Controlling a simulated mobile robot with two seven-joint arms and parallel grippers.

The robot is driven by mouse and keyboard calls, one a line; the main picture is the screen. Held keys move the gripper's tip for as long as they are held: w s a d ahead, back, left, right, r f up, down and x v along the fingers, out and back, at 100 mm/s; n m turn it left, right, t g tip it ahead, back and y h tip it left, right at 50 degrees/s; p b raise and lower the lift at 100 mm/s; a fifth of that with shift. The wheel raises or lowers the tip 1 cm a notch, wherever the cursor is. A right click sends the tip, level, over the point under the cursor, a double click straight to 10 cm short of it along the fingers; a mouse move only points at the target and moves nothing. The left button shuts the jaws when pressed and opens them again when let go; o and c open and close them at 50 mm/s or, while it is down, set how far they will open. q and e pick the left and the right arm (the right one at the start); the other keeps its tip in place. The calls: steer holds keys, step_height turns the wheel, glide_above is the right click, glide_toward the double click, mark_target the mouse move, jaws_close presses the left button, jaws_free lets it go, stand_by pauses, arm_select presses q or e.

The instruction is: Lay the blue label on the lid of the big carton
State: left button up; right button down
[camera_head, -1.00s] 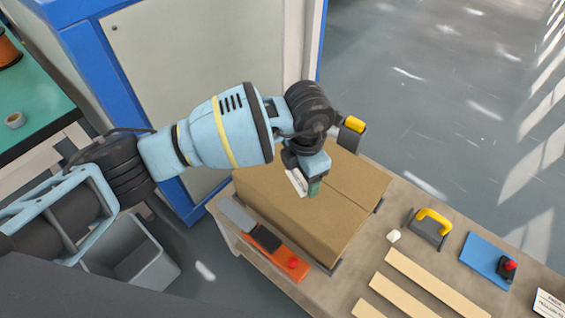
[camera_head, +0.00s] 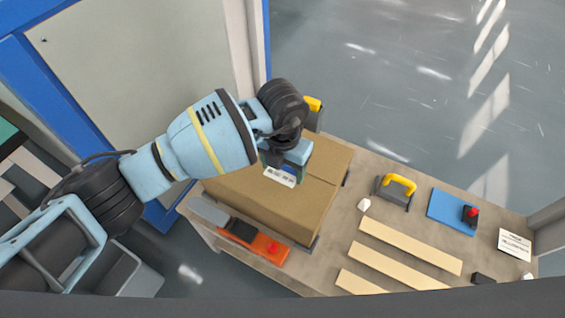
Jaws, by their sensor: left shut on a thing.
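The big carton (camera_head: 250,206) is brown and closed. It stands on the left part of the workbench, its lid (camera_head: 325,164) facing up with a seam across it. My left gripper (camera_head: 288,163) is over the lid and shut on a small label (camera_head: 280,177). The label's visible face looks white with dark print, with a bluish edge by the fingers. Its lower edge is close to the lid; I cannot tell whether it touches. The fingers and wrist hide part of the label and lid. My right gripper is not in view.
On the workbench (camera_head: 345,221), an orange tool (camera_head: 266,247) lies before the carton. Wooden strips (camera_head: 410,244), a yellow-handled tool (camera_head: 396,188), a blue board (camera_head: 452,211) and a printed card (camera_head: 514,244) lie to the right. A yellow-topped object (camera_head: 314,104) stands behind the carton.

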mark_target(283, 173)
arm_select(q)
step_height(283, 173, down, 4)
steer(key=shift+r+b, duration=0.1)
steer(key=shift+b, duration=1.15)
step_height(283, 173, down, 2)
steer(key=shift+f+b, duration=0.25)
steer(key=shift+b, duration=0.65)
steer(key=shift+f, duration=0.3)
steer(key=shift+f+b, duration=0.25)
steer(key=shift+b, duration=0.1)
steer(key=shift+f, duration=0.35)
steer(key=o, duration=0.8)
